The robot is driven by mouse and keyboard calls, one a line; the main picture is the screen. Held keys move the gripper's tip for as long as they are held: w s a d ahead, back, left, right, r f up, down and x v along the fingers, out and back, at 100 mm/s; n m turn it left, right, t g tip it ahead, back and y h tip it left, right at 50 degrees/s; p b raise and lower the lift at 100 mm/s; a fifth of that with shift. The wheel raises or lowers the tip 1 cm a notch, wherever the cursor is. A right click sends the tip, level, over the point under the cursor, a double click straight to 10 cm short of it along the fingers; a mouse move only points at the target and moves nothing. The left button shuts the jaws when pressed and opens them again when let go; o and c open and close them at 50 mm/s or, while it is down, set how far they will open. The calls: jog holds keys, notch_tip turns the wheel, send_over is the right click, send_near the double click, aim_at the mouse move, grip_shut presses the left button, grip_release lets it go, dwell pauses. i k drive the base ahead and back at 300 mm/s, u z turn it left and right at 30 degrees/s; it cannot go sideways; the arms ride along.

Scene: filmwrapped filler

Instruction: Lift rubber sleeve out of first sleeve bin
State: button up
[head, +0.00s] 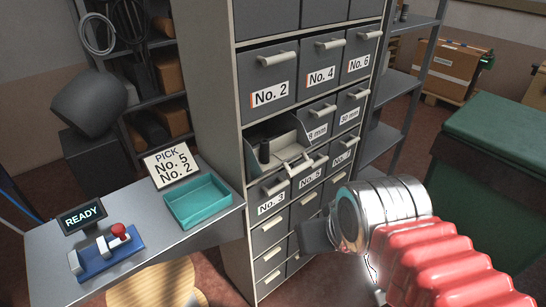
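A bin (289,128) in the grey drawer cabinet is pulled open, just under the No. 2 drawer. A small dark upright cylinder (264,152), which looks like a rubber sleeve, shows at its left side. The rest of the bin's inside is partly hidden by its walls. My gripper (316,236) shows as a dark block at the end of my silver wrist, in front of the lower drawers. It is below and to the right of the open bin, apart from the sleeve. Its fingertips cannot be made out, and nothing is seen held in it.
An empty teal tray (183,207) sits on the grey bench (150,232) at left. A sign (172,165) there reads PICK No. 5 No. 2, beside a READY display (83,217) and a red-knobbed control (119,231). A green container (490,185) stands at right.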

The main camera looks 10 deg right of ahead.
aim_at(264, 143)
jog(key=u, duration=1.85)
jog(key=i, duration=1)
jog(key=z, duration=1.1)
